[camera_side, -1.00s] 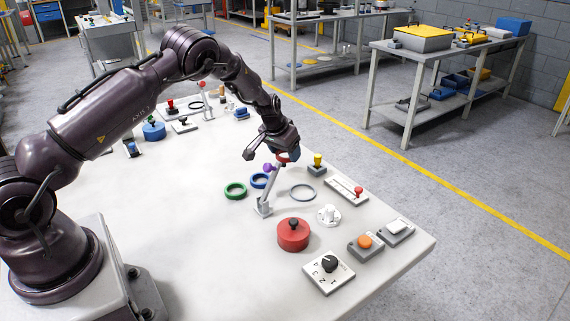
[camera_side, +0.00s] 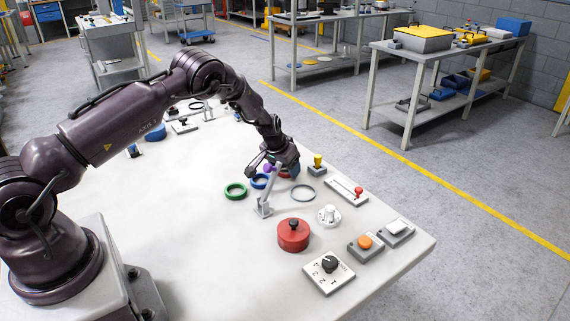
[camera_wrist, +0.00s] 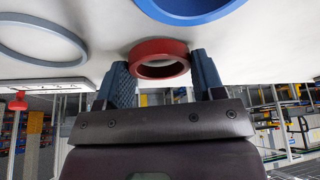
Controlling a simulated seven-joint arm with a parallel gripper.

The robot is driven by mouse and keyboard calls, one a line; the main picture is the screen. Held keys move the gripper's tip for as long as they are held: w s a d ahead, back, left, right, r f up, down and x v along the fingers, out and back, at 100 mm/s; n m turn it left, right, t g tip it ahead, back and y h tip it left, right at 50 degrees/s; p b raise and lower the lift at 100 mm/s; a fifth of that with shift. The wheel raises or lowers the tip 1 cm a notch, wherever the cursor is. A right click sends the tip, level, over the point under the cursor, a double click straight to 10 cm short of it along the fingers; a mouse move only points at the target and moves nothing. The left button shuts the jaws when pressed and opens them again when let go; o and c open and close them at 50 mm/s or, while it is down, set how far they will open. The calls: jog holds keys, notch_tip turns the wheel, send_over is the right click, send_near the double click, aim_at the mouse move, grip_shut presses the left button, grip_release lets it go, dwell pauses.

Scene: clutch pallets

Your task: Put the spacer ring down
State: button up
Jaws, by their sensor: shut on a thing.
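The red spacer ring (camera_wrist: 160,69) sits between the two fingers of my gripper (camera_wrist: 163,82) in the wrist view, and the gripper is shut on it. In the side view my gripper (camera_side: 284,172) is low over the table, with only a little of the red ring (camera_side: 284,175) showing behind a lever. The ring is close to the tabletop; I cannot tell whether it touches. A blue ring (camera_side: 257,187), a green ring (camera_side: 235,198) and a thin grey ring (camera_side: 303,201) lie on the table nearby. The blue ring also shows in the wrist view (camera_wrist: 185,18).
A grey lever on a base (camera_side: 265,207) with a purple knob stands just in front of my gripper. A yellow-knobbed joystick (camera_side: 317,166), a red-handled slider (camera_side: 347,189) and a red round container (camera_side: 293,236) are near. The table's left front is clear.

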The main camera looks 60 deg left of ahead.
jog(key=o, duration=1)
jog(key=shift+c, duration=0.2)
